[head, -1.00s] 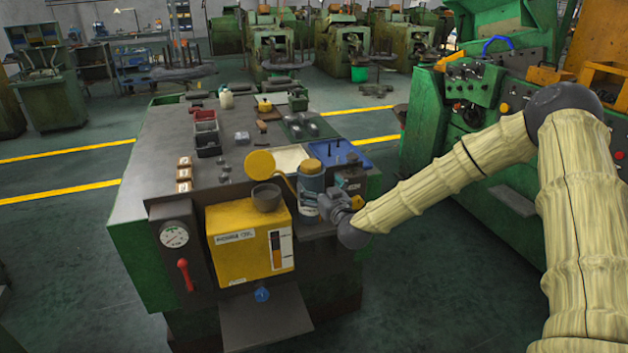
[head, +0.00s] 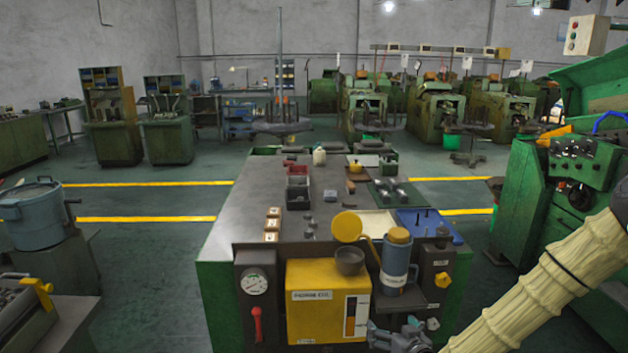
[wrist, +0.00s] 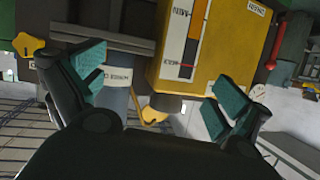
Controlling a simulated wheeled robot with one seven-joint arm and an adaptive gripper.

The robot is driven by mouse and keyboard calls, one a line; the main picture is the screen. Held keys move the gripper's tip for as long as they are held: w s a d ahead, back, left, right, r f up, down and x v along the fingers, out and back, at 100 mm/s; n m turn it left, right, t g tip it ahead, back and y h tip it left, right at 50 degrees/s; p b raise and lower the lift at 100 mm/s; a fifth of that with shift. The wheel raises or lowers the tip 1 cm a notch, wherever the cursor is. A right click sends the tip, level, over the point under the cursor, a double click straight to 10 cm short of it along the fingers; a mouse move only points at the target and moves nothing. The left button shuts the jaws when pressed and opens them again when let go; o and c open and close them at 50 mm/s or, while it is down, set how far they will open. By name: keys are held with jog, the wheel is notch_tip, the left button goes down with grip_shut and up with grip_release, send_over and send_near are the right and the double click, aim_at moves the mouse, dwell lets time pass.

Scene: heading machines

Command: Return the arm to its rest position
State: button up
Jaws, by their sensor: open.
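My gripper (head: 400,340) is at the bottom edge of the head view, below and in front of the blue jug (head: 396,272), with part of it cut off. In the wrist view my gripper (wrist: 148,92) shows two teal-padded fingers spread wide, with nothing between the pads. The jug, with an ochre lid, stands upright on the right front ledge of the bench, apart from my gripper. The jug (wrist: 116,88) also shows in the wrist view, partly behind the left finger. My pale, sleeved arm comes in from the right.
A gauge (head: 255,282) and red lever (head: 257,325) are farther left. A green machine (head: 560,190) stands at right.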

jog(key=s+a+f+g, duration=0.3)
jog(key=s+f+g, duration=0.1)
jog(key=s+f, duration=0.7)
jog(key=s+d+f+g+h, duration=0.1)
jog(key=s+f+g, duration=0.2)
jog(key=s, duration=0.8)
jog(key=s+d+f+m+g+h, duration=0.1)
jog(key=s+f+g, duration=0.2)
jog(key=s, duration=0.8)
jog(key=s+d+f+g+h, duration=0.1)
jog(key=s+d+f+g, duration=0.1)
jog(key=s+f, duration=0.4)
jog(key=s+g, duration=0.1)
jog(key=s, duration=0.4)
jog(key=shift+f+m+g, duration=0.15)
jog(key=shift+m+g, duration=0.15)
jog(key=shift+m, duration=0.1)
